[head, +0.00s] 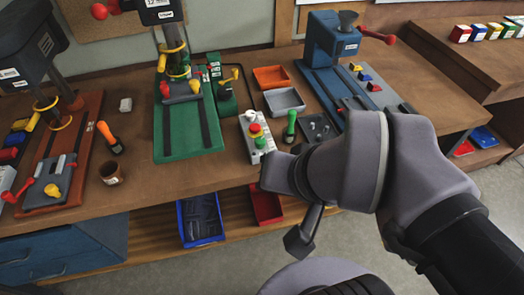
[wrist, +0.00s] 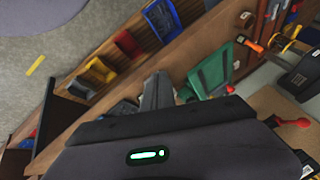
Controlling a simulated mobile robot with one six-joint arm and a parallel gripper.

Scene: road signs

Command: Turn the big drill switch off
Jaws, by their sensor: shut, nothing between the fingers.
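A drill press on a green base (head: 188,130) stands in the middle of the workbench. Another on a reddish-brown base (head: 80,150) stands at the left; both heads are cut off by the frame's top. I cannot tell which is the big drill. A light grey control box (head: 247,124) with a red button in a yellow surround and a green button sits right of the green base. My arm's end is in front of the bench, close to this box in the head view. My gripper (wrist: 157,92) is shut and empty; its green-lit body fills the bottom of the wrist view.
A green-handled tool (head: 291,122) lies right of the box. A blue machine (head: 335,42) stands behind my arm. Orange (head: 271,77) and grey (head: 284,101) trays are behind the box. Blue (head: 202,237) and red bins sit on the lower shelf.

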